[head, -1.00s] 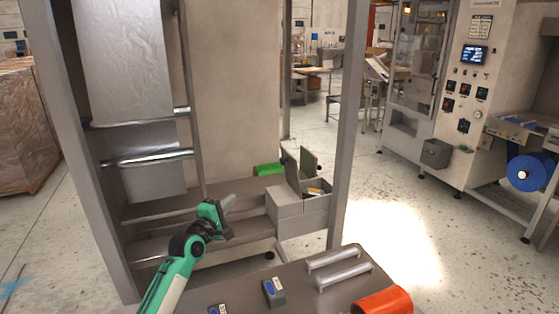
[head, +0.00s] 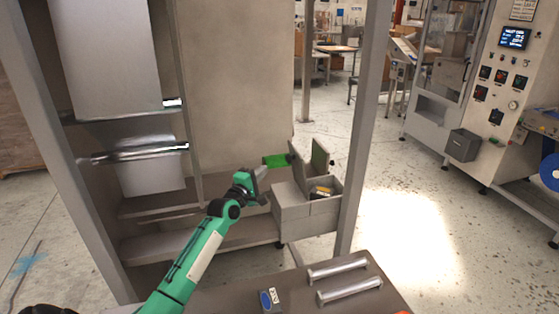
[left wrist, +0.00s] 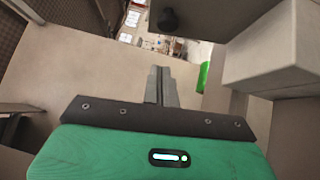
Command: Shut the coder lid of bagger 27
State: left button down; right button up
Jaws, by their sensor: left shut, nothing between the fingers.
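The coder (head: 290,222) is a grey box on the bagger frame, with an open top and a dark and yellow part (head: 321,192) inside. Two panels stand upright at its back: a grey one (head: 297,167) and a greenish-grey one (head: 320,159); the lid is open, though I cannot tell which panel is the lid. My left gripper (head: 262,172) is shut and empty, just left of the panels, apart from them as far as I can see. In the left wrist view its fingers (left wrist: 162,86) point ahead, with a grey box-like body (left wrist: 275,48) to the right. My right gripper is out of view.
A frame post (head: 364,120) stands right of the coder. A green object (head: 277,160) is behind the gripper. A grey top with two metal bars (head: 338,268) lies in front. Film rollers (head: 140,154) are at left. Floor at right is open.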

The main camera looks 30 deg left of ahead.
pick_arm(q)
jog(key=w+d+p, duration=0.2)
jog(key=w+p, duration=0.1)
jog(key=w, duration=0.4)
jog(key=shift+d+r, duration=0.15)
jog(key=shift+r, duration=0.25)
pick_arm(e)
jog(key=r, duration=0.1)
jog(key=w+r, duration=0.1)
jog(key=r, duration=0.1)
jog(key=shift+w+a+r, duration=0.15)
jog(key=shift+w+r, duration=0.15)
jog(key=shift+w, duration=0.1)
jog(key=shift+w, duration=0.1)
